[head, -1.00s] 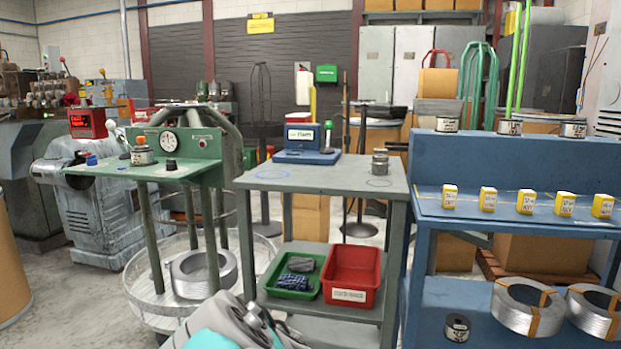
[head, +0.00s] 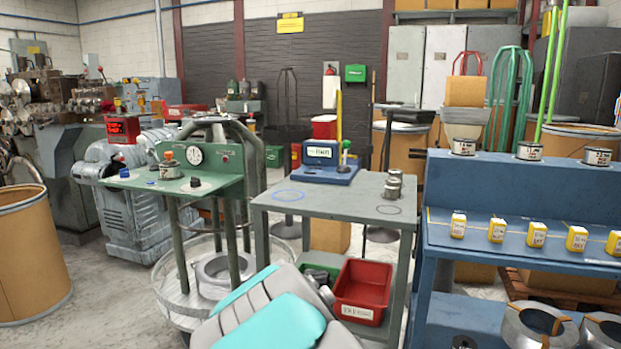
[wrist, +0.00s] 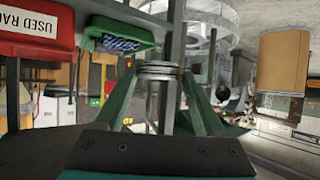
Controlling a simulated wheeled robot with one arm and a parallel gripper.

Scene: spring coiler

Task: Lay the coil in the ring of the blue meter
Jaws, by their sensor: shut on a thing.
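In the wrist view my gripper (wrist: 158,112) is shut on a silvery wound coil (wrist: 158,72), which sits between the dark green fingers. The blue meter (head: 330,163), with a light display, stands at the back of a grey table (head: 340,205) in the head view. A blue ring (head: 289,195) is drawn on that table top, left and in front of the meter, and looks empty. My grey and turquoise arm fills the lower middle of the head view; I cannot make out the gripper or held coil there.
A dark ring (head: 389,210) and small metal cylinders (head: 393,185) are on the table's right side. A red bin (head: 362,290) is on the shelf below. A green gauge stand (head: 175,183) is to the left, a blue bench (head: 525,210) to the right.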

